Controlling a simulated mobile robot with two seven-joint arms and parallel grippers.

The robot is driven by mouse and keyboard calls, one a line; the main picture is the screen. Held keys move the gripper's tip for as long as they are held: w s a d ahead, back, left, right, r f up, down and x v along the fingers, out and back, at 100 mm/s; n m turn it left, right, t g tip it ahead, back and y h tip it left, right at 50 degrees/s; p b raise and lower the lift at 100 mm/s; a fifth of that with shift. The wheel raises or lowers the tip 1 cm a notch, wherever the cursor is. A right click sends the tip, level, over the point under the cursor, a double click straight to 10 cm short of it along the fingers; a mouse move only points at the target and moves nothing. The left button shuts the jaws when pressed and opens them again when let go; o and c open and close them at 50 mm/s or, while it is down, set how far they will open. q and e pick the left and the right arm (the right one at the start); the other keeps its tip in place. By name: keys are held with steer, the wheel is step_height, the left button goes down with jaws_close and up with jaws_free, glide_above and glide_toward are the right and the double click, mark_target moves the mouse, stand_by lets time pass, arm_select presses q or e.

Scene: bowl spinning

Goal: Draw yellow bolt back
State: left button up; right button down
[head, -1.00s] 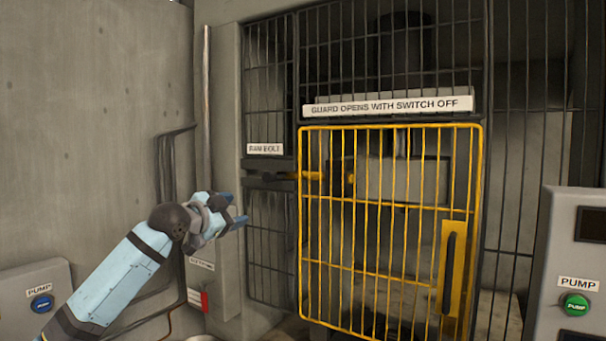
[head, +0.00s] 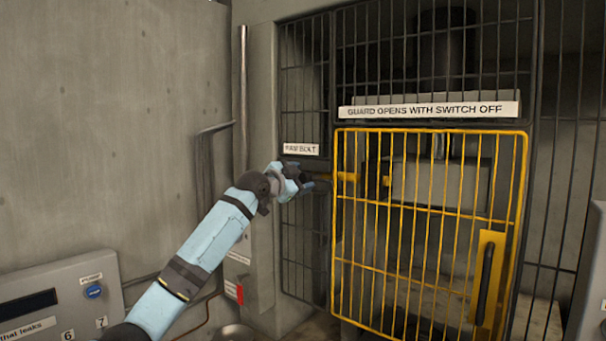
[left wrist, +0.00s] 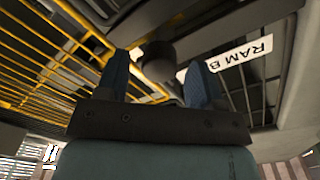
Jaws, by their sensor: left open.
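The yellow bolt (head: 346,176) lies level at the left edge of the yellow guard door, below the RAM BOLT label (head: 301,149). My left gripper (head: 303,186) is open, at the left end of the bolt, and partly hides it. In the left wrist view, a dark round knob (left wrist: 157,60) shows between the two blue fingertips. Whether the fingers touch it I cannot tell. The label also shows upside down to the right in that view (left wrist: 236,61). My right gripper is out of view.
The yellow barred guard door (head: 430,217) with a dark handle (head: 486,275) stands shut in the dark cage. A vertical post and a grey box with a red tag (head: 234,291) are beside my left arm. A pump panel (head: 62,300) is at lower left.

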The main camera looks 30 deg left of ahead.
arm_select(q)
steer(key=shift+w+d, duration=0.1)
steer(key=shift+w, duration=0.55)
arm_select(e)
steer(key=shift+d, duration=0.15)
